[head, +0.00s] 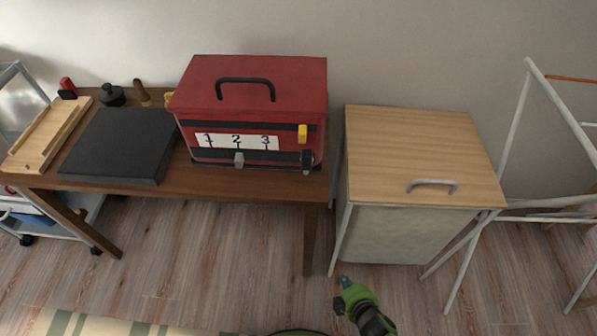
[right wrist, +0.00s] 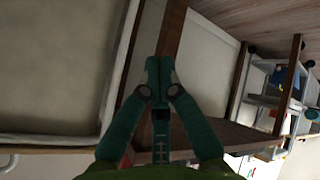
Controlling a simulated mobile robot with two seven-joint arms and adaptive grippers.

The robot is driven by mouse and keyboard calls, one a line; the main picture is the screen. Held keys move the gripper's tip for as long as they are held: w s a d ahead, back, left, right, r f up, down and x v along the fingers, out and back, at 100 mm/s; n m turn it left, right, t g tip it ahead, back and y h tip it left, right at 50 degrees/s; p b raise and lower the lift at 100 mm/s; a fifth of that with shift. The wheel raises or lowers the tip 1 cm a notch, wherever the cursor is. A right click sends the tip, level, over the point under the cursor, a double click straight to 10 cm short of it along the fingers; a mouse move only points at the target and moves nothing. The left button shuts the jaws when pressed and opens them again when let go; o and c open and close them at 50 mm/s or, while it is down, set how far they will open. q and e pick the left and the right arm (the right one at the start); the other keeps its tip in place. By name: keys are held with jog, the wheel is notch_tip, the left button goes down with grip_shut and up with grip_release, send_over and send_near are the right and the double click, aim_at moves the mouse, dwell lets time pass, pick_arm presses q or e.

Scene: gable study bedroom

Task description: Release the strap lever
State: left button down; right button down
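A red box (head: 247,86) with a black top handle stands on the brown table. Dark straps cross its front above and below a white label numbered 1, 2, 3 (head: 237,141). A yellow lever-like piece (head: 302,134) sits at the right of the upper strap. A black piece (head: 307,160) is at the right end of the lower strap, and a grey piece (head: 239,159) is below the 2. Which one is the strap lever I cannot tell for sure. My right gripper (head: 345,283) is low over the floor, apart from the box; its fingertips (right wrist: 160,64) are together and empty. My left gripper is out of view.
A wood-topped cabinet (head: 415,150) with a grey handle stands right of the table (head: 250,186). A white rack (head: 520,150) is at far right. A black slab (head: 122,140) and wooden tray (head: 50,135) lie left of the box.

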aim_at(307, 158)
jog(key=w+a+r+n+t+y, duration=0.2)
jog(key=a+r+n, duration=0.1)
jog(key=r, duration=0.7)
jog(key=w+a+r+n+t+y+b, duration=0.1)
jog(key=a+r+n, duration=0.3)
jog(key=r, duration=0.6)
jog(key=w+a+r+n+t+y+b, duration=0.1)
jog(key=w+a+r+n+t+y, duration=0.2)
jog(key=r, duration=0.7)
jog(key=a+t, duration=0.1)
jog(key=a, duration=0.1)
jog(key=shift+w+a+n, duration=0.3)
jog(key=shift+a, duration=0.1)
jog(key=w+p, duration=0.2)
jog(key=w, duration=0.7)
jog(key=shift+w+a, duration=0.25)
jog(key=shift+a, duration=0.15)
jog(key=shift+f, duration=0.1)
